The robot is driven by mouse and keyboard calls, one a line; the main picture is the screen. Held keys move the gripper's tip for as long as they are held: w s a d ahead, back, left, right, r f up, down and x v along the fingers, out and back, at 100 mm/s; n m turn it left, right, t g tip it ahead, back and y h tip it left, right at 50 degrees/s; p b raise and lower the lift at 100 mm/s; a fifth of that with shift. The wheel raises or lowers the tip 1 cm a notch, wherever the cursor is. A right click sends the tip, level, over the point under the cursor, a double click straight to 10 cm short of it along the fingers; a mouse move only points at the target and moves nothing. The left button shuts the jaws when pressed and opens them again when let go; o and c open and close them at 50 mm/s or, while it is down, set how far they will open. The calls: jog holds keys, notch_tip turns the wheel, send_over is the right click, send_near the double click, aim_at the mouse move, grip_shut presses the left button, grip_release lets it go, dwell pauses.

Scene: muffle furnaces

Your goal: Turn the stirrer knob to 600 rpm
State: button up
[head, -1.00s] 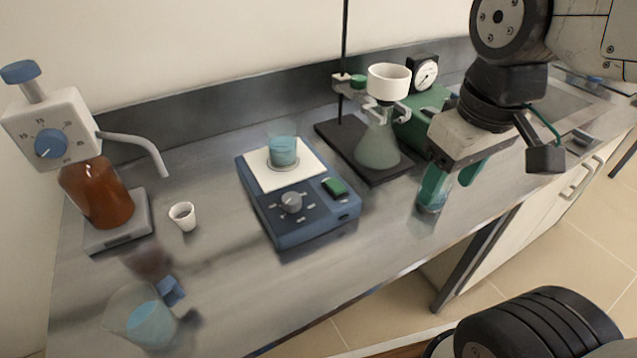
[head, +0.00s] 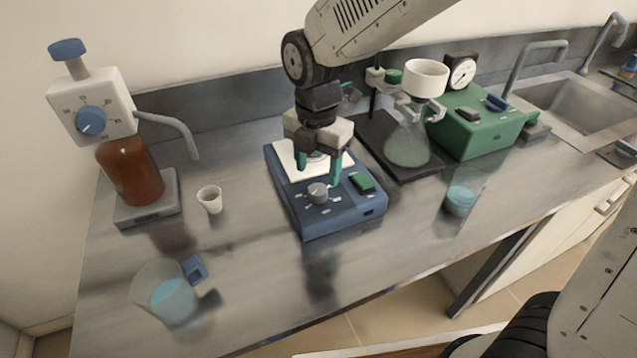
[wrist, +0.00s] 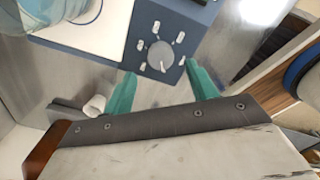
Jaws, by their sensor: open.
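The stirrer (head: 345,216) is a blue box with a white top plate (head: 287,156), a green switch (head: 361,183) and a round grey knob (head: 318,192) on its front panel. The knob also shows in the wrist view (wrist: 160,54), with white marks around it and a white pointer toward the bottom of that picture. The numbers are too small to read. My gripper (head: 319,178) is open, teal fingers pointing down above the stirrer, just behind the knob in the head view. In the wrist view its fingers (wrist: 160,82) stand apart on either side below the knob, apparently not touching it.
A glass with blue liquid (wrist: 72,8) stands on the plate, mostly hidden in the head view. A flask (head: 407,147) on a dark stand is close on the right. Two beakers (head: 172,300) (head: 460,201), a small cup (head: 210,200) and a bottle dispenser (head: 130,172) stand around.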

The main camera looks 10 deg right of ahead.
aim_at(318, 189)
notch_tip(318, 189, down, 5)
jog(key=shift+f, duration=0.1)
dwell(0.3)
jog(key=c, duration=1)
